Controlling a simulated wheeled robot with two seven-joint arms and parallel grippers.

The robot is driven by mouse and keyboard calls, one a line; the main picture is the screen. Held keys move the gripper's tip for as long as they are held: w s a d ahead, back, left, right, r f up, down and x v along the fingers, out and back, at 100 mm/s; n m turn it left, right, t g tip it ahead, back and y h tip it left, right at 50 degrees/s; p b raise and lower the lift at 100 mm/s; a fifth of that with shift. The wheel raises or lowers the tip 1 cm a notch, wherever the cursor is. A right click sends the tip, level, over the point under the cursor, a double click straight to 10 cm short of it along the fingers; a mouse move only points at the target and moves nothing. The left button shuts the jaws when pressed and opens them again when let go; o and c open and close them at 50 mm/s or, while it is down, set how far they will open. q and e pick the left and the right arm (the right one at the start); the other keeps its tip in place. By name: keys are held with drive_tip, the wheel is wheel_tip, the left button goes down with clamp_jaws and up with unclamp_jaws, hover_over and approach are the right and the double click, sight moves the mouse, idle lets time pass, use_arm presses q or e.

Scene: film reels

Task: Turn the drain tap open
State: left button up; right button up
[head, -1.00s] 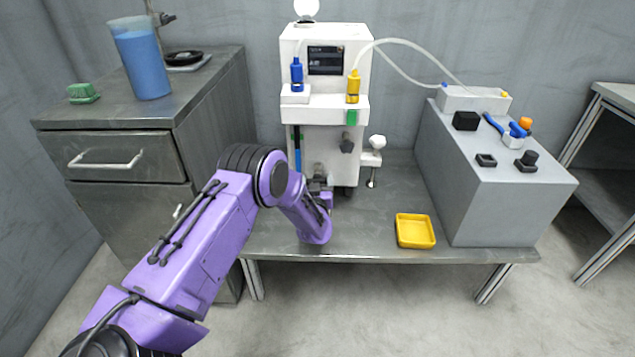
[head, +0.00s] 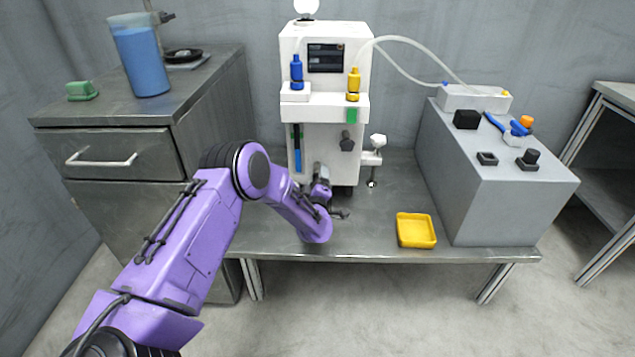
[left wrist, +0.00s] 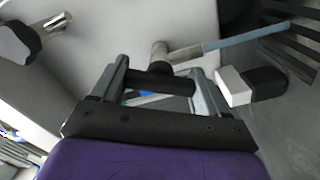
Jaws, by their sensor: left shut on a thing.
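The white machine (head: 325,135) stands at the back of the metal bench. My left gripper (head: 328,190) is low against its front, partly hidden by my own wrist in the head view. In the left wrist view, my left gripper (left wrist: 159,70) has its two grey fingers on either side of a dark bar-like tap handle (left wrist: 158,84), and is shut on it. A metal tap body (left wrist: 159,54) with a spout pointing right shows just beyond the fingertips. The tap is hard to make out in the head view. My right gripper is not in view.
A yellow tray (head: 416,230) sits on the bench right of my gripper. A dark knob (head: 347,141) sticks out of the machine front above, and also shows in the left wrist view (left wrist: 18,42). A grey box (head: 490,190) stands at the right. The bench between is clear.

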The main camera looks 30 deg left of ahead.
use_arm(q)
drive_tip(key=n+b, duration=0.1)
drive_tip(key=n, duration=0.4)
drive_tip(key=shift+n, duration=0.4)
drive_tip(key=shift+w, duration=0.1)
idle(0.3)
drive_tip(key=o, duration=1.1)
drive_tip(key=shift+d, duration=0.1)
drive_tip(key=shift+c, duration=0.2)
drive_tip(key=p+v, duration=0.2)
drive_tip(key=v, duration=0.8)
drive_tip(key=shift+s, duration=0.2)
drive_tip(key=shift+d, duration=0.2)
